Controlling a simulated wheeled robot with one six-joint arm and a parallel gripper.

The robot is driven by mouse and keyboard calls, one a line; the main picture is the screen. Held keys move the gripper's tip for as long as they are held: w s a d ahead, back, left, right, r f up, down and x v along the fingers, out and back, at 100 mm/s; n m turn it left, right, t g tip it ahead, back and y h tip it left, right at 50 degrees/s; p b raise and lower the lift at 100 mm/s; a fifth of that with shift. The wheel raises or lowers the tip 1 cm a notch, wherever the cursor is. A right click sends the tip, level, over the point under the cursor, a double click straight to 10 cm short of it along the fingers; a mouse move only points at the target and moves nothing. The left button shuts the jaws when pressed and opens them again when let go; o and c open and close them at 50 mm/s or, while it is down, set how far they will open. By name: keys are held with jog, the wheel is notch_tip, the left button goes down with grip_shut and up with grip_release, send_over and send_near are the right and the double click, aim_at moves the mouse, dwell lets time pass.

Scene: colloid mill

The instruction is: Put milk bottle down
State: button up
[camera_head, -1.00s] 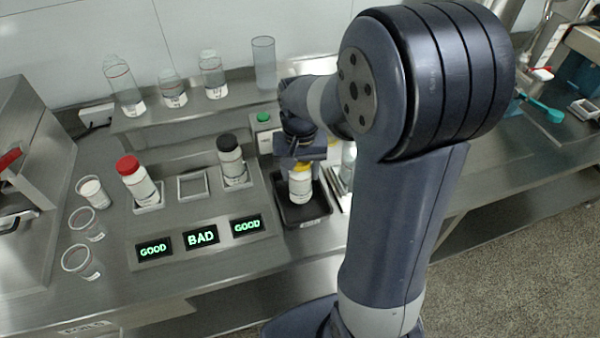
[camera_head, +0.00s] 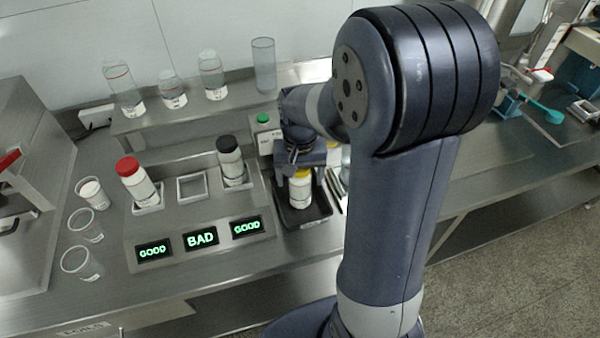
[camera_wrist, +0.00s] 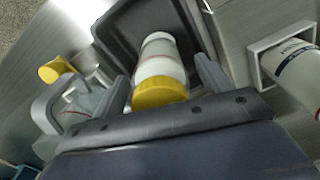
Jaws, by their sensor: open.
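The milk bottle, a white bottle (camera_head: 300,191) with a yellow cap, stands in a black tray (camera_head: 313,214) on the bench. In the wrist view the bottle (camera_wrist: 158,52) shows with its yellow cap (camera_wrist: 160,93) towards my gripper and the black tray (camera_wrist: 110,28) around its base. My gripper (camera_wrist: 163,76) is open, with one finger on each side of the bottle and visible gaps between. In the head view my gripper (camera_head: 303,160) is at the cap, and my arm hides part of the area to its right.
Left of the tray, a stand holds a red-capped bottle (camera_head: 138,182), an empty square slot (camera_head: 192,187) and a black-capped bottle (camera_head: 231,160). Several clear cups (camera_head: 82,262) stand farther left. A shelf (camera_head: 190,105) with glassware is behind. A yellow-topped clear vessel (camera_wrist: 88,100) is close beside the tray.

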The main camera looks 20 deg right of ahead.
notch_tip(320, 180, up, 12)
jog(key=shift+r, duration=0.2)
